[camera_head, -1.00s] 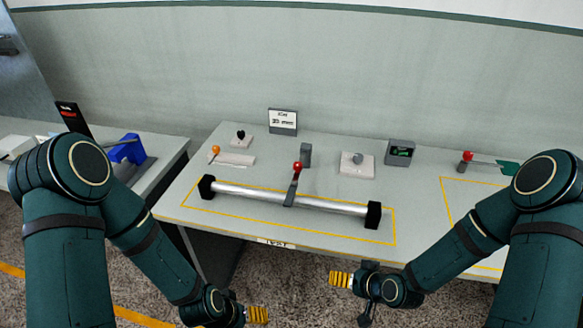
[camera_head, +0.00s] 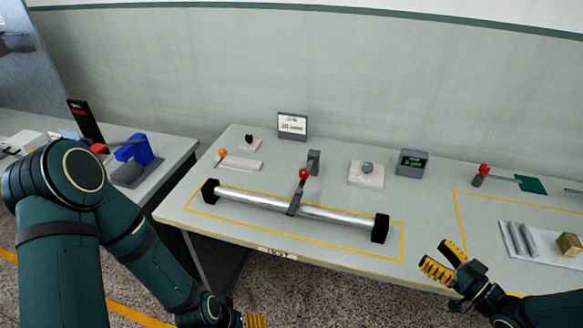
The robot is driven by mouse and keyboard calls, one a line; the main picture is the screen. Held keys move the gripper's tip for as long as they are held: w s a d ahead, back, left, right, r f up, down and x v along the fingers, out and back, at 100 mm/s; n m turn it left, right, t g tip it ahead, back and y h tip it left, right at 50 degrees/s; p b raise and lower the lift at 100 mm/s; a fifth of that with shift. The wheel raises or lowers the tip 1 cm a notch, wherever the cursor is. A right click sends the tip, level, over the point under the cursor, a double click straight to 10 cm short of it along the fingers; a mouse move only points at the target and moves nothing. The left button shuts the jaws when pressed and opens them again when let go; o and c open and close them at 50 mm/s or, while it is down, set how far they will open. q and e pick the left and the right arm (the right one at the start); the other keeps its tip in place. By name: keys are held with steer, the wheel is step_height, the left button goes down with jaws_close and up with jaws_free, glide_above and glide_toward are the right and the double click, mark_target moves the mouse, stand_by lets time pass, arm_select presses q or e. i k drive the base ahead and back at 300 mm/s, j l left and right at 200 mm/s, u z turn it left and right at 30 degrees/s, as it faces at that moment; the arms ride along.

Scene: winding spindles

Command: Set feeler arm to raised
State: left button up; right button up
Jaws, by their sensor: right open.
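A dark grey arm with a red ball knob (camera_head: 303,174), which looks like the feeler arm, slants over the middle of a silver roller (camera_head: 256,202). Its lower end seems to touch the roller, though contact is hard to tell. A grey post (camera_head: 314,162) stands just behind it. My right gripper (camera_head: 446,261) is open and empty, its yellow fingers at the table's front edge, right of the roller and well away from the arm. My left gripper (camera_head: 255,320) is low at the bottom edge of the view, in front of the table and partly cut off.
An orange-knobbed lever (camera_head: 222,154), a black knob (camera_head: 250,142), a grey dial (camera_head: 367,167) and a display box (camera_head: 411,162) stand behind the roller. A red-knobbed lever (camera_head: 483,171) and a tray with rods and a block (camera_head: 541,249) are at the right.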

mark_target(304, 174)
steer(key=i+l+u, duration=0.15)
steer(key=l+u, duration=0.15)
steer(key=i+l+u, duration=0.1)
steer(key=l+u, duration=0.25)
steer(key=i+l+u, duration=0.1)
steer(key=u, duration=0.25)
steer(key=i+j, duration=0.15)
steer(key=j, duration=0.1)
